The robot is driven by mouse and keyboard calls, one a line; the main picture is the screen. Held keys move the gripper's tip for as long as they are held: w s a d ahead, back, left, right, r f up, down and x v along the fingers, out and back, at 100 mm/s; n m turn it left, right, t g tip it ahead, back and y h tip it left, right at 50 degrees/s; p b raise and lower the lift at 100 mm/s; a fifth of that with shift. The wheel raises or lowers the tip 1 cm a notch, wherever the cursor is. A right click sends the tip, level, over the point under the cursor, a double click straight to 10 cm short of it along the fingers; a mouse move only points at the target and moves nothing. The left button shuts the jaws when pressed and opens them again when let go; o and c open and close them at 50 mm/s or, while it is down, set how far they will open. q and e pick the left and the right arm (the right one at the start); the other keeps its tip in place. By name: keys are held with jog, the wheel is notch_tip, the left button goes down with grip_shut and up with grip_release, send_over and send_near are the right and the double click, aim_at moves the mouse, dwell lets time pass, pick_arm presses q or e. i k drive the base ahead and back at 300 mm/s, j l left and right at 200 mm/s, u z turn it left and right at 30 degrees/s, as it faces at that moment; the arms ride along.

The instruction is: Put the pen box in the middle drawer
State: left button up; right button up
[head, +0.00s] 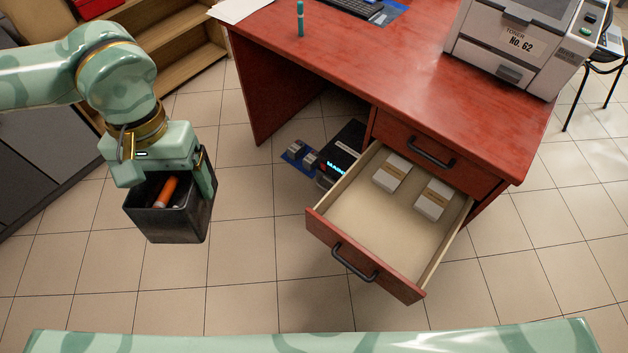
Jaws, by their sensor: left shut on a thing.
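The pen box (168,225) is a dark open-topped box with an orange item inside. My left gripper (170,178) is shut on it and holds it in the air above the floor, left of the desk. One finger shows against the box's right side. The middle drawer (378,228) is pulled open from the red desk. Two white boxes with brown bands lie at its back, one at the back left (391,173) and one at the back right (433,199). Its front part is bare. My right gripper is out of view.
The red desk (400,70) carries a printer (520,45), a keyboard (350,8) and a teal marker (300,18). A closed drawer (430,150) is above the open one. A black device (340,155) stands under the desk. The floor between box and drawer is clear.

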aim_at(378, 234)
jog(key=l+u, duration=0.15)
jog(key=l, duration=0.5)
jog(key=l+u, duration=0.1)
jog(key=l, duration=0.5)
jog(key=k+l+u, duration=0.15)
jog(key=l, duration=0.45)
jog(key=k+l+u, duration=0.1)
jog(key=l, duration=0.55)
